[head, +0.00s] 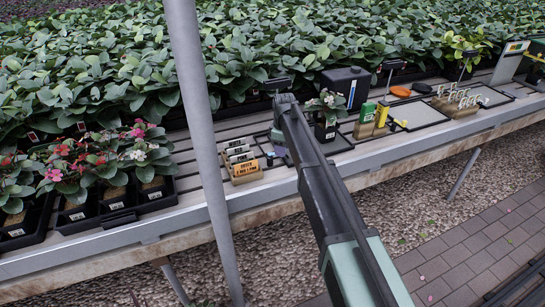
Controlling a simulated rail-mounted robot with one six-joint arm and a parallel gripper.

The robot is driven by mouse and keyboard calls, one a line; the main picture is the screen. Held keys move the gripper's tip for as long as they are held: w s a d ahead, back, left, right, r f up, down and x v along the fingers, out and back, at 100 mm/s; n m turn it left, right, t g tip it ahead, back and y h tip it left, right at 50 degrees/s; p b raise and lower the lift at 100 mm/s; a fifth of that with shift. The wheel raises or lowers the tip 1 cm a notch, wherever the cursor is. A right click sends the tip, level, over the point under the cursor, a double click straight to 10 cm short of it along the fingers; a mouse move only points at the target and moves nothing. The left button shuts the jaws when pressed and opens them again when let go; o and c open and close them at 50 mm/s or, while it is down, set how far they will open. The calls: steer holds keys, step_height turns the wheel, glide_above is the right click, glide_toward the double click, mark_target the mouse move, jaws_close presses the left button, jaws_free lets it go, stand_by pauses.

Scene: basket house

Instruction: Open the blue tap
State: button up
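I cannot make out a blue tap for certain. A small blue spot (269,161) shows on the bench beside my arm, too small to identify. My arm reaches from the lower right up over the bench. My gripper (279,138) seems to be the dark part below the arm's far end. It is small and partly hidden by the arm, so its fingers cannot be read.
A grey post (203,140) stands in front of the bench. Flower pots in black trays (108,207) fill the left.

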steer(key=shift+w+d, duration=0.3)
steer(key=shift+w, duration=0.65)
steer(key=shift+s, duration=0.35)
step_height(320, 180, up, 7)
steer(key=p, duration=0.7)
